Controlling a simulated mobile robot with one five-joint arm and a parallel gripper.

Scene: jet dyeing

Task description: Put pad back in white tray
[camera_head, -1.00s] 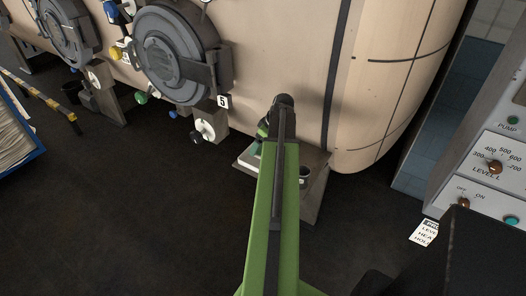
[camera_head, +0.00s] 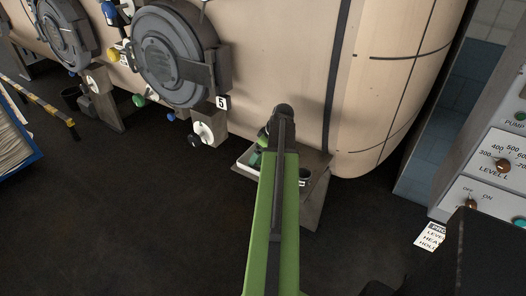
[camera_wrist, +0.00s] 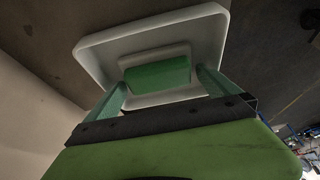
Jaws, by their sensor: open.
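The pad (camera_wrist: 157,72), green on top with a pale base, lies in the white tray (camera_wrist: 150,28) in the wrist view. My gripper (camera_wrist: 162,82) is open, with one teal finger at each side of the pad; I cannot tell whether either finger touches it. In the head view, the white tray (camera_head: 243,159) shows at its left part on a small shelf, and my arm covers the rest. The pad cannot be made out there. My gripper (camera_head: 260,152) is mostly hidden behind my arm.
The grey shelf (camera_head: 317,195) stands against the large beige vessel (camera_head: 270,60), with a dark cup (camera_head: 305,177) right of the tray. A round grey hatch (camera_head: 175,55) is at the upper left. A control panel (camera_head: 490,175) is at the right.

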